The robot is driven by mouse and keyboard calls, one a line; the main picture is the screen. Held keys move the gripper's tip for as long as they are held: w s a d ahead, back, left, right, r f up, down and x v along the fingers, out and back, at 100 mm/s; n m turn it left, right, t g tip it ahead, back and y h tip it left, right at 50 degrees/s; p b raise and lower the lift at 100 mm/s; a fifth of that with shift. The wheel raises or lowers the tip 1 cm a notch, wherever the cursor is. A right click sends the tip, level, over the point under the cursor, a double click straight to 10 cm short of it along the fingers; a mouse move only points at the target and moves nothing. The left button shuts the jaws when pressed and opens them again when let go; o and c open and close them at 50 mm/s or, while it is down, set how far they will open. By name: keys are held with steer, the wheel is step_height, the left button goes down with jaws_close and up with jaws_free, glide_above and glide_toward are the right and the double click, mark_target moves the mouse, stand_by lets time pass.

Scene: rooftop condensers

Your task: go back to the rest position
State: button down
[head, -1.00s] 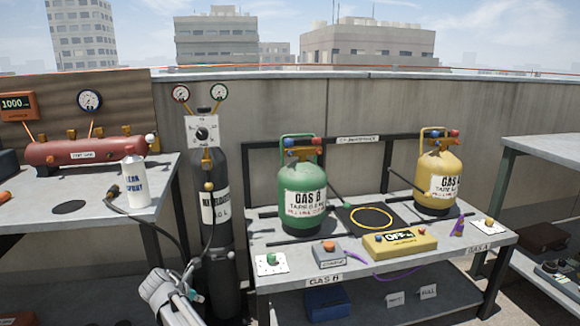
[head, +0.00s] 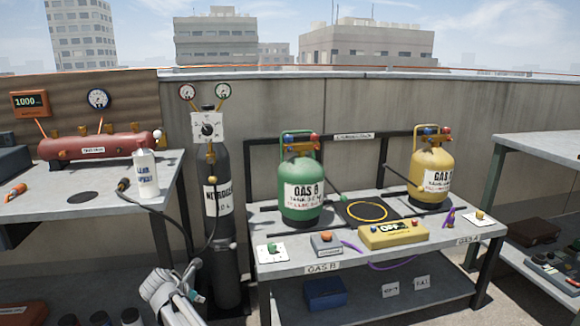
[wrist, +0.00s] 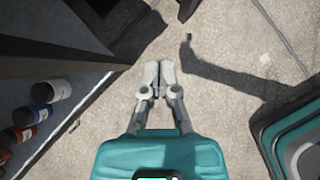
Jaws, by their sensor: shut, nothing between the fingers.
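My gripper (wrist: 160,75) shows in the wrist view with its two grey fingers together and nothing between them. It points down over bare concrete floor. In the head view my arm (head: 172,295) is at the bottom, in front of the black nitrogen cylinder (head: 222,255) and between the two benches. The fingertips cannot be made out there. My gripper touches nothing that I can see.
The left bench (head: 110,205) holds a red tank (head: 95,146) and a spray bottle (head: 146,175). The gas bench (head: 330,262) carries a green cylinder (head: 302,185) and a yellow cylinder (head: 432,175). Cans (wrist: 52,91) stand on a low shelf at left. Floor (wrist: 225,45) is open ahead.

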steer(key=s+d+m+g+p, duration=0.3)
steer(key=d+m, duration=1)
steer(key=d, duration=1.2)
steer(key=s+d+r+m+g+y+p, duration=0.1)
steer(key=s+d+m+g+y+p, duration=0.1)
steer(key=s+d+m, duration=0.6)
steer(key=s+d+r+m+g+y+p, duration=0.1)
steer(key=s+d+m+g, duration=0.15)
steer(key=d+m, duration=0.75)
step_height(320, 180, up, 38)
steer(key=s+d+p, duration=0.1)
steer(key=p, duration=3.7)
steer(key=shift+d+n+y, duration=0.3)
steer(key=shift+t, duration=0.25)
